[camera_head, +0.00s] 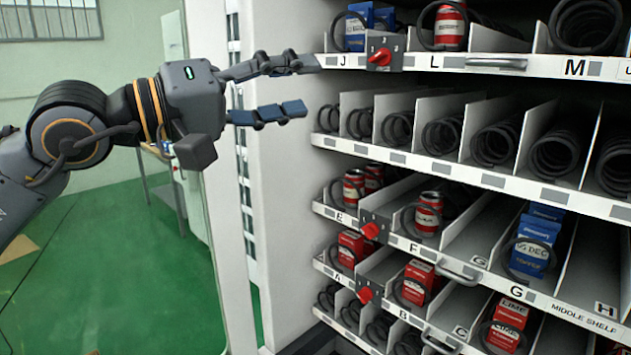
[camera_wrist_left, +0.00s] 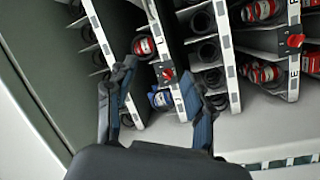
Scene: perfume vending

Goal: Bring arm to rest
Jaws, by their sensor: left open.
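My left arm (camera_head: 75,130) reaches in from the left in the head view, raised and stretched toward the vending shelves. My left gripper (camera_head: 300,86) is open, its two dark blue fingers apart with nothing between them. It is level with the upper shelves, in front of the white side panel. In the left wrist view the open left gripper (camera_wrist_left: 158,80) points at the shelves, which appear turned on their side. My right gripper is not in view.
The shelf unit (camera_head: 560,190) has coil slots holding red cans (camera_head: 428,213) and blue boxes (camera_head: 535,245). A red knob (camera_head: 381,57) juts out near the gripper. Green floor (camera_head: 130,290) lies open at lower left.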

